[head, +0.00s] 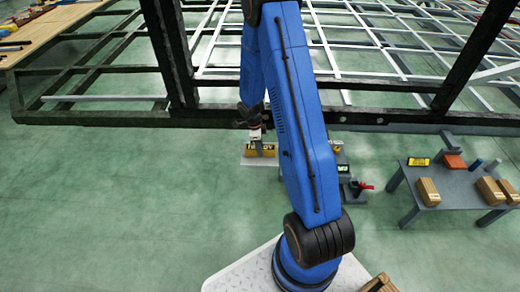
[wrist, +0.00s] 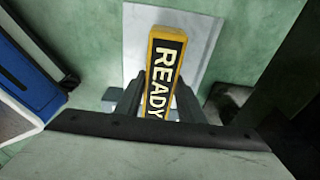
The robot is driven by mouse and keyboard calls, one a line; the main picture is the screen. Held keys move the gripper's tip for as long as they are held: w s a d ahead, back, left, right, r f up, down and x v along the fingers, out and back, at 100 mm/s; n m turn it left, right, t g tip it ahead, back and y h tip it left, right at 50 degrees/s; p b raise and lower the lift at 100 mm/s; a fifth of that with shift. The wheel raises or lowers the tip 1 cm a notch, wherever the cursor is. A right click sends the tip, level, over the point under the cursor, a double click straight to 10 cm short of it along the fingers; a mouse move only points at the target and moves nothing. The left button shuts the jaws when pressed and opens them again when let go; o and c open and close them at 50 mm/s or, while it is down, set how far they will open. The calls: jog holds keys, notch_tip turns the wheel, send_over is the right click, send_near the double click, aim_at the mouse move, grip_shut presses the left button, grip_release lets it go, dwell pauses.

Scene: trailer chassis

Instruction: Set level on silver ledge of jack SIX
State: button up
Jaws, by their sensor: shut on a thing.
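My gripper (wrist: 160,105) is shut on a yellow-edged block with a black face reading READY (wrist: 165,70), which I take to be the level. In the head view the yellow block (head: 268,151) shows under the gripper (head: 257,138), left of my blue arm. A pale silver plate (wrist: 199,35) lies behind and under the block in the wrist view; it also shows in the head view (head: 250,162). I cannot tell whether block and plate touch. No SIX label is readable on any jack.
The dark chassis beam (head: 90,118) runs just behind the gripper. A grey device with a red handle (head: 362,186) and a small green display stands right of my arm. A grey table (head: 455,185) at right holds brown boxes (head: 428,191) and small items. Green floor at left is clear.

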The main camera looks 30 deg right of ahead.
jog(key=shift+f, duration=0.35)
jog(key=shift+f, duration=0.1)
jog(key=o, duration=1.3)
jog(key=s+a+r+n+t, duration=0.1)
jog(key=s+a+r+n, duration=0.15)
jog(key=r, duration=1.05)
jog(key=s+a+r+n, duration=0.1)
jog(key=a+r+n, duration=0.2)
jog(key=r, duration=0.9)
jog(key=s+a+r+n+t, duration=0.2)
jog(key=s+a+r+n, duration=0.2)
jog(key=s+r+n, duration=0.3)
jog(key=s+a+r+n+t, duration=0.1)
jog(key=s+a+r+n, duration=0.35)
jog(key=s+r, duration=0.5)
jog(key=s+a+r+n, duration=0.1)
jog(key=s+n, duration=0.1)
jog(key=s, duration=0.1)
jog(key=s+r+n+t+y, duration=0.1)
jog(key=s+n, duration=0.2)
jog(key=s, duration=0.1)
jog(key=s+a+r+n, duration=0.1)
jog(key=s+n, duration=0.1)
jog(key=s, duration=0.2)
jog(key=shift+s+a+n+t, duration=0.25)
jog(key=shift+a+n+t, duration=0.05)
jog(key=shift+n+t, duration=0.1)
